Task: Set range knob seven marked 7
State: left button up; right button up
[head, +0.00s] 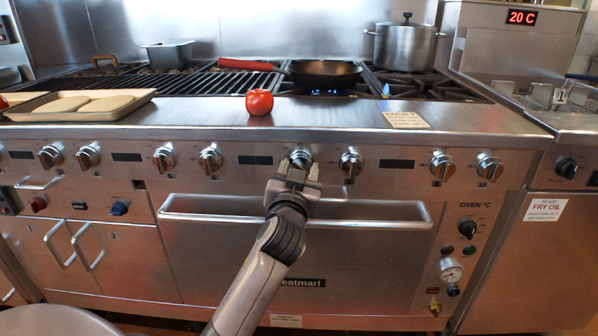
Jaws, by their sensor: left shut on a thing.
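A row of silver range knobs runs along the steel front panel of the range. My left gripper (299,170) reaches up from below and is shut on the range knob (301,156) left of the panel's centre-right pair. The fingers cover the lower part of this knob, and its marking is too small to read. The neighbouring knob (351,162) stands just to its right, free of the gripper. Two more knobs are further right, one here (442,166) and one at the end (489,168). My right gripper is not in view.
The oven door handle (390,224) sticks out below the knobs, close to my left arm. A tomato (259,102) sits on the front ledge. A pan (325,73) stands over a blue flame, with a pot (404,46) behind right.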

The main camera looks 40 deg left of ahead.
pick_arm(q)
jog(key=shift+r, duration=0.1)
jog(key=o, duration=1)
jog(key=shift+s, duration=0.1)
jog(key=v, duration=0.7)
